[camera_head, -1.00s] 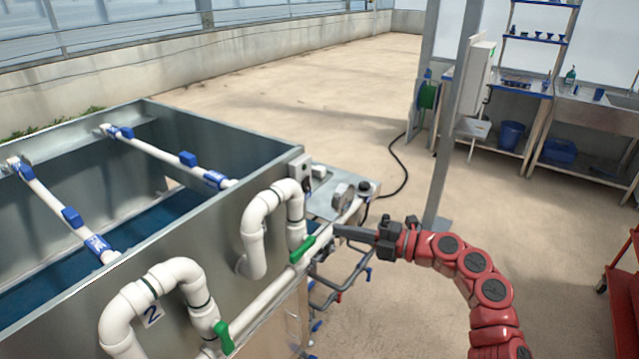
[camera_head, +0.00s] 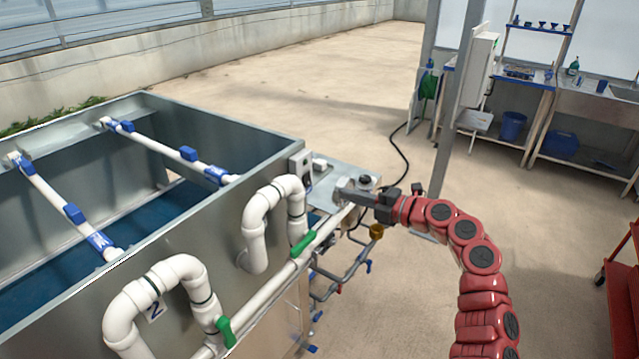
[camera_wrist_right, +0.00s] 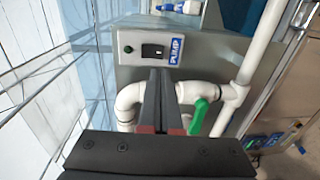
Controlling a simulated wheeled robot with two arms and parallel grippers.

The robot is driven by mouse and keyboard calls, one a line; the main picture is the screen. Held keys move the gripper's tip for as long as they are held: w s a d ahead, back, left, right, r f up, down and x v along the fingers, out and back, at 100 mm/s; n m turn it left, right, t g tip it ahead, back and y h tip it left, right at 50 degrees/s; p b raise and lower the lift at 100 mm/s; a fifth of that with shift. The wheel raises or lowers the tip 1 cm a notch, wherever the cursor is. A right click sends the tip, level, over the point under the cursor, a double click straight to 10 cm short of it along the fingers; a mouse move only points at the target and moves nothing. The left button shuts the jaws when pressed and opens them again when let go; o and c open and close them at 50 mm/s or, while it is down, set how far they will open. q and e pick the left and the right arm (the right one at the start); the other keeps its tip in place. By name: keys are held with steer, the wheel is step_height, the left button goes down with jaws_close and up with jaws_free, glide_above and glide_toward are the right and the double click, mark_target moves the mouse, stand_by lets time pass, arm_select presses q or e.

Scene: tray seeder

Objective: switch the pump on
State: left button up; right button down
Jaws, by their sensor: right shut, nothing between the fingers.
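The pump switch is a black rocker (camera_wrist_right: 153,52) on a grey plate, with a blue PUMP label (camera_wrist_right: 176,51) beside it and a small green button or lamp (camera_wrist_right: 128,49) at its left. In the head view the small switch box (camera_head: 301,166) sits at the right corner of the grey metal tank (camera_head: 218,255). My right gripper (camera_head: 341,189) is shut and empty, right of the switch box. In the right wrist view its fingertips (camera_wrist_right: 163,74) are just below the rocker in the picture; I cannot tell the remaining distance. My left gripper is not in view.
White pipes (camera_head: 262,215) with green valve handles (camera_head: 302,244) run along the tank's near side. A small metal shelf with fittings (camera_head: 340,175) stands by the tank corner. A grey post (camera_head: 448,150) stands behind my right arm.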

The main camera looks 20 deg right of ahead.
mark_target(309, 185)
steer(key=p+x, duration=0.3)
steer(key=x, duration=0.5)
steer(key=shift+w+a, duration=0.2)
steer(key=shift+w+a+f, duration=0.1)
steer(key=shift+w, duration=0.1)
steer(key=shift+w+a+t+b, duration=0.1)
steer(key=shift+t+b, duration=0.2)
steer(key=shift+b, duration=0.45)
steer(key=shift+f, duration=0.1)
